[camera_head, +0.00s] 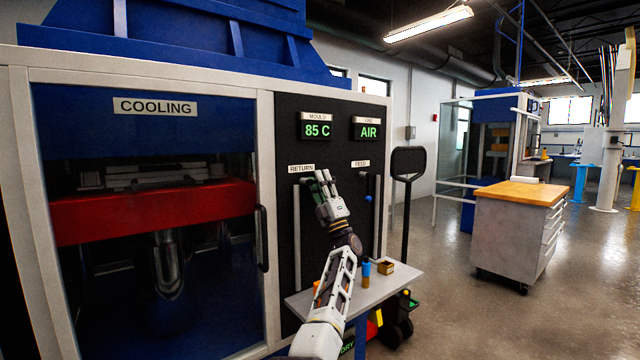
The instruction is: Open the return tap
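The RETURN label (301,168) is on the black panel, above a grey vertical pipe (297,235). The return tap's handle cannot be made out; the gripper covers that area. Under the FEED label (361,163), a blue knob (368,198) shows near a second vertical pipe.
Displays read 85 C (317,131) and AIR (367,132). The press window (158,280) is at left, marked COOLING. A black post stands right of the panel.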

